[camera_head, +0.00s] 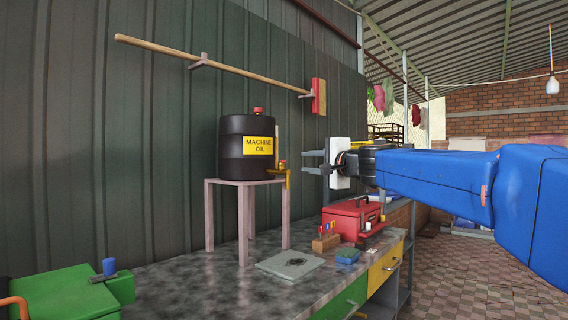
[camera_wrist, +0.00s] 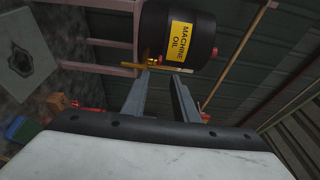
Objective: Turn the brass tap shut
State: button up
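The brass tap (camera_head: 284,172) sticks out from the low right side of a black drum labelled MACHINE OIL (camera_head: 236,155). A small red piece shows on top of the tap. In the wrist view the tap (camera_wrist: 156,63) lies just beyond my fingertips, level with the gap and nearer the left finger. My gripper (camera_head: 306,162) is open and empty, pointing left at the tap with a small gap between in the head view. Its two fingers (camera_wrist: 162,75) show apart in the wrist view. The tap's handle is too small to read its position.
The drum stands on a pale wooden stand (camera_head: 245,184) on the grey workbench (camera_head: 190,273). A red toolbox (camera_head: 350,218), a grey plate (camera_head: 290,265) and a small wooden block (camera_head: 326,243) are on the bench. A long-handled broom (camera_head: 210,63) hangs on the wall above.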

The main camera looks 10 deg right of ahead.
aim_at(283, 161)
jog(key=x, duration=1.5)
jog(key=shift+a, duration=0.2)
grip_shut()
jog(key=shift+w+f, duration=0.1)
jog(key=shift+f, duration=0.05)
dwell(0.8)
